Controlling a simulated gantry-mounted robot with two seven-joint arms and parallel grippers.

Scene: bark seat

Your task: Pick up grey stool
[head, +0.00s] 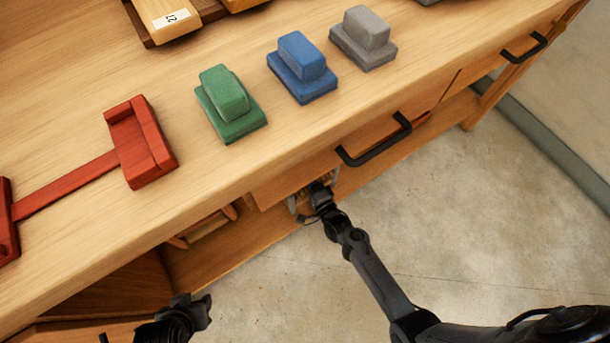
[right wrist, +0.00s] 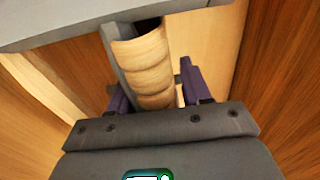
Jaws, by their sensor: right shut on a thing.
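My right gripper (head: 318,190) reaches under the table's front edge, below the drawer. Small grey parts of what seems to be the grey stool (head: 295,205) show around it, mostly hidden. In the right wrist view a grey slab (right wrist: 60,22) of it crosses the top, with a grey upright and a ribbed wood-coloured round piece (right wrist: 142,65) below. The right fingers (right wrist: 158,90) are shut on it, one dark finger at each side. My left gripper (head: 195,310) is low at the left, dark, apart from everything; its jaws are unclear.
On the wooden table stand stepped blocks in green (head: 228,100), blue (head: 302,68) and grey (head: 365,38), and a red bar-shaped piece (head: 140,145). Black drawer handles (head: 375,140) stick out at the front. The pale floor (head: 450,210) at the right is clear.

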